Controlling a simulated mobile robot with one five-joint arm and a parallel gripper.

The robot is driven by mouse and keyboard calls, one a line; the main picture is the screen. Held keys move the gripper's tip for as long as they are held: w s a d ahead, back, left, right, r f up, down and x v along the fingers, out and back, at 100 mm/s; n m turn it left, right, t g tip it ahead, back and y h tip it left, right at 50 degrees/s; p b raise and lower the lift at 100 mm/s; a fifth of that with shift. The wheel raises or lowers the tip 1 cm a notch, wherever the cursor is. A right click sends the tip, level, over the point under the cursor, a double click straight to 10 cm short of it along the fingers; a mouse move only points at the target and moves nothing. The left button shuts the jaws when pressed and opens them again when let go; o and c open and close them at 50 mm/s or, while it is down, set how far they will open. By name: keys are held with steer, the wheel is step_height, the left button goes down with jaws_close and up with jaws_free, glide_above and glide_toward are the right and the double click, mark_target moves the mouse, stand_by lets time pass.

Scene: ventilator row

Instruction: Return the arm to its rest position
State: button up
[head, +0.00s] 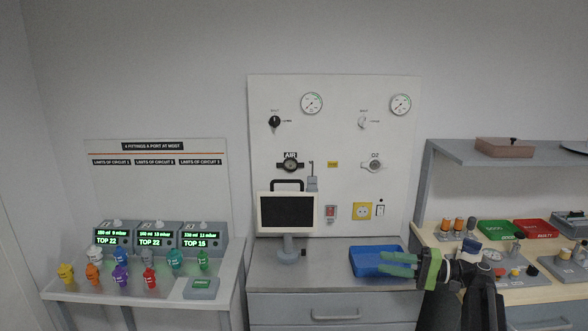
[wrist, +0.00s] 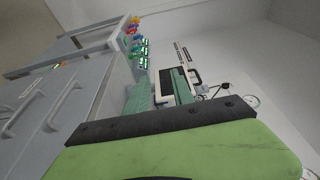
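My gripper (head: 384,261) reaches in from the right in the head view, with its two green fingers pointing left over the blue tray (head: 366,262). The fingers are apart, with nothing seen between them. In the wrist view the gripper (wrist: 161,90) also shows a gap between its fingers, with the screen behind. My dark arm rises from the bottom right of the head view, bent at the wrist. The fingers and wrist hide part of the tray.
A monitor (head: 286,213) stands on the grey cabinet (head: 330,284), left of the tray. A left table (head: 130,298) holds several coloured fittings and three ventilator units. A right bench (head: 530,295) carries green and red trays and small parts, below a grey shelf (head: 460,154).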

steer(key=s+a+f+n+g+h+b, duration=0.1)
steer(key=s+a+f+g+h+b, duration=0.15)
steer(key=a+f, duration=0.7)
steer(key=s+a+f+n+g+h+b, duration=0.1)
steer(key=s+a+f+g+h+b, duration=0.15)
steer(key=a+f, duration=0.7)
steer(key=s+a+f+n+g+h+b, duration=0.1)
steer(key=s+f+h, duration=0.2)
steer(key=f+h, duration=0.15)
steer(key=s+f+h+b, duration=0.2)
steer(key=s+f+h, duration=0.1)
steer(key=f, duration=0.3)
steer(key=d+f+h, duration=0.3)
steer(key=d+h, duration=0.1)
steer(key=d, duration=0.5)
step_height(320, 180, up, 16)
steer(key=d+t+p, duration=0.1)
steer(key=p, duration=1.5)
steer(key=shift+d+h, duration=0.25)
steer(key=shift+h, duration=0.2)
